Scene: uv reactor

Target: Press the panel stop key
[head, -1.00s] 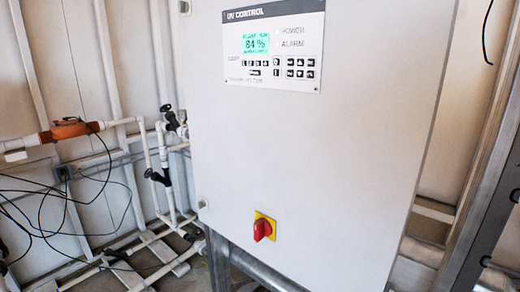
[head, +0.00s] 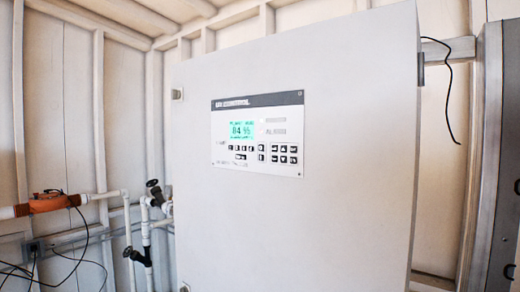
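The UV control panel (head: 293,166) is a pale plate with a dark title strip, on the front of the large white cabinet (head: 310,220). Its green display (head: 241,130) is lit and seems to read 84 %. Small dark keys sit below the display: a left group (head: 242,148) with a wider key (head: 240,157) under it, and a right group (head: 284,149) in two rows. The key labels are too small and blurred to read, so I cannot tell which is the stop key. My gripper is not in view.
White pipes with black valves (head: 153,191) and an orange fitting (head: 52,203) stand left of the cabinet. Loose black cables hang at the lower left, and one black cable (head: 452,95) hangs at the right. A grey metal frame (head: 497,160) stands at the right edge.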

